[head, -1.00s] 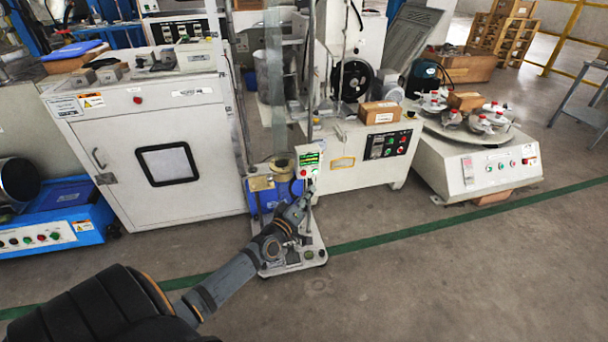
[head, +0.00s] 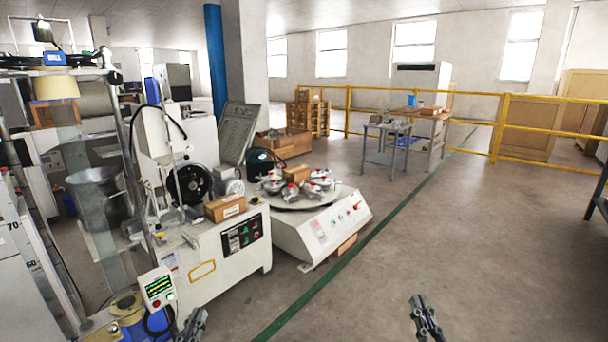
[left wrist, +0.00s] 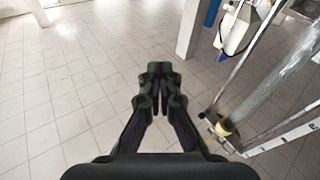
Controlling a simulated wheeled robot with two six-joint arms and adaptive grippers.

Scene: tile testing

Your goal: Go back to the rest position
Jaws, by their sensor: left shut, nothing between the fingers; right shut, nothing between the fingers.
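My left gripper (head: 192,324) shows at the bottom edge of the head view, left of the middle, beside the testing machine's small control box (head: 158,288). In the left wrist view the left gripper (left wrist: 159,108) is shut and empty, above a tiled floor (left wrist: 60,110). My right gripper (head: 425,312) is at the bottom of the head view, right of the middle, over bare floor. It is shut and holds nothing. Most of both arms is out of the head view.
A white machine with a control panel (head: 242,234) and a machine with a round table (head: 318,228) stand on the left. A small grey table (head: 386,128) and yellow railing (head: 480,120) are further back. The floor (head: 450,230) on the right is open.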

